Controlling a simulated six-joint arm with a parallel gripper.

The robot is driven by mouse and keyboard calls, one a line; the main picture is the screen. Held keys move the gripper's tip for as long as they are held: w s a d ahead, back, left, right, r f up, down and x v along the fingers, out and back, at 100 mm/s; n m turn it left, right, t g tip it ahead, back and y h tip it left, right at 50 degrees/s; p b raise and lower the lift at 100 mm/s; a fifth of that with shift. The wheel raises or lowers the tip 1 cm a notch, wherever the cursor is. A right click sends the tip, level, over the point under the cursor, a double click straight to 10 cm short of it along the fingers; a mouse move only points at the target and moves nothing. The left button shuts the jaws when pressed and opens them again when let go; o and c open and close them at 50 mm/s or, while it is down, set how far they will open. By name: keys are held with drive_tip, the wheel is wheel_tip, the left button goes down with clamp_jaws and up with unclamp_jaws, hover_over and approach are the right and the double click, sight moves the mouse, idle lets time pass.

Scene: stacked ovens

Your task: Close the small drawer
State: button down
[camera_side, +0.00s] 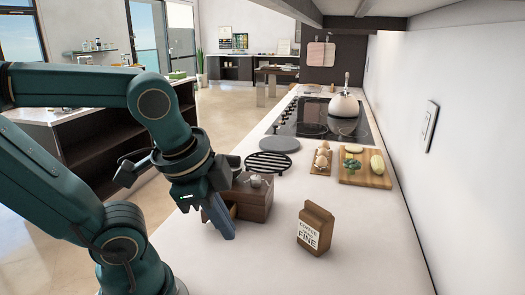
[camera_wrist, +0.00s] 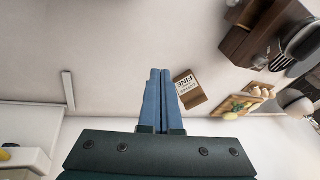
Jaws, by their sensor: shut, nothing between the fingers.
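A small brown wooden box with the drawer (camera_side: 254,202) stands on the white counter, left of centre in the side view. It also shows at the upper right of the wrist view (camera_wrist: 240,45). My gripper (camera_side: 228,235) points down in front of the box in the side view and hides much of its near left side, so I cannot tell how far the drawer is out. In the wrist view my blue fingers (camera_wrist: 160,75) are together and empty, with the box apart from them to the right.
A brown coffee bag (camera_side: 315,228) stands right of the box. Behind are a black round rack (camera_side: 268,163), a grey disc (camera_side: 279,144), a board with eggs (camera_side: 321,162), a cutting board with vegetables (camera_side: 365,175) and a kettle (camera_side: 344,104) on the hob. The front counter is clear.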

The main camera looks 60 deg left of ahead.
drive_tip(key=f+m+g+y, duration=0.2)
drive_tip(key=f+m+y, duration=0.2)
drive_tip(key=m, duration=0.5)
drive_tip(key=w+f+m+g+y, duration=0.1)
drive_tip(key=f+m+y, duration=0.3)
drive_tip(key=m, duration=0.6)
drive_tip(key=w+a+f+m+g+y, duration=0.1)
drive_tip(key=f+m+g+y, duration=0.2)
drive_tip(key=m+y, duration=0.4)
drive_tip(key=shift+a+f+m+g, duration=0.1)
drive_tip(key=shift+f+m+g, duration=0.15)
drive_tip(key=shift+m, duration=0.4)
drive_tip(key=shift+f+m+g, duration=0.15)
drive_tip(key=shift+m+g, duration=0.1)
drive_tip(key=shift+m, duration=0.4)
drive_tip(key=shift+s+f+m+y, duration=0.3)
drive_tip(key=shift+s+f+m, duration=0.05)
drive_tip(key=shift+f+m, duration=0.1)
drive_tip(key=x, duration=1)
drive_tip(key=shift+w+a+f, duration=0.15)
drive_tip(key=shift+w+a, duration=0.35)
drive_tip(key=shift+a, duration=0.1)
drive_tip(key=shift+w+a+f, duration=0.15)
drive_tip(key=shift+w+a, duration=0.35)
drive_tip(key=shift+a, duration=0.05)
drive_tip(key=shift+w+a, duration=0.3)
drive_tip(key=shift+a, duration=0.1)
